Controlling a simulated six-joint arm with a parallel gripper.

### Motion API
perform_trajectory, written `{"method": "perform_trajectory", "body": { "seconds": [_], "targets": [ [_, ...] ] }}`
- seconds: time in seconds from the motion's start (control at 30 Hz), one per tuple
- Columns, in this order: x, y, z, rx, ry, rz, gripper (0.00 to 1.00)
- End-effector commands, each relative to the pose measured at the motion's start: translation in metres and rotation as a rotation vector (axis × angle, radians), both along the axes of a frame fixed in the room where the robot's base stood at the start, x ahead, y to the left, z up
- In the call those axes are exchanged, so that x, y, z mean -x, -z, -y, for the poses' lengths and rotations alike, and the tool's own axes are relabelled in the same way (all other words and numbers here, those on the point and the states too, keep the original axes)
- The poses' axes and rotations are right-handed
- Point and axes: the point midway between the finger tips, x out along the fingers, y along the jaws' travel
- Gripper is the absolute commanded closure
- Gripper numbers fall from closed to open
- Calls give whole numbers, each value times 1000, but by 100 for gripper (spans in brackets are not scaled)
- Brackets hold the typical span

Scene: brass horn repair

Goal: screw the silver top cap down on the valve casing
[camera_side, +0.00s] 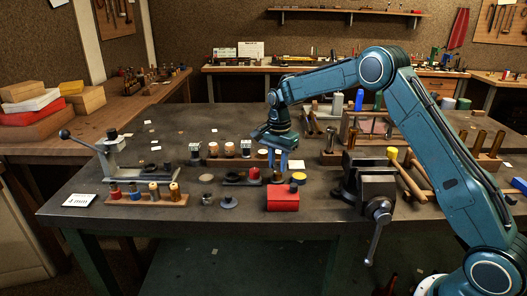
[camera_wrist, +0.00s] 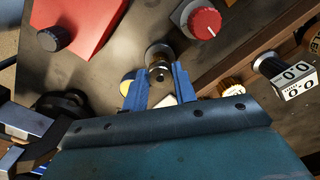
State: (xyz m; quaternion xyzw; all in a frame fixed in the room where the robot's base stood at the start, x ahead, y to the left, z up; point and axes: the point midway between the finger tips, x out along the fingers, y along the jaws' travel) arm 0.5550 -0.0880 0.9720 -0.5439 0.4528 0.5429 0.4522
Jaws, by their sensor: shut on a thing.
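My gripper (camera_side: 279,158) points down over the middle of the bench, its blue fingers low above the top. In the wrist view my gripper (camera_wrist: 161,76) has its two blue fingers on either side of a small round metal piece, seemingly the silver top cap (camera_wrist: 159,72), and is shut on it. A rounder metal body, which looks like the valve casing (camera_wrist: 157,50), shows just beyond the cap. I cannot tell whether cap and casing touch or how the threads sit. In the side view the fingers hide most of both.
A red box (camera_side: 282,200) stands just in front of my gripper, and a red knob (camera_side: 254,173) is close on its left. A yellow disc (camera_side: 298,177) lies to the right. A dark vise (camera_side: 369,180) stands farther right.

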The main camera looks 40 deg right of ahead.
Motion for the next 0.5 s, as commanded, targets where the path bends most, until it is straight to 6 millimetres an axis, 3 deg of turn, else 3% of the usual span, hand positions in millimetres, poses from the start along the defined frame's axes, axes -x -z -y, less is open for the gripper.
{"method": "perform_trajectory", "body": {
  "seconds": [0.5],
  "targets": [
    [0,1,0,0,310,-1,100]
  ]
}}
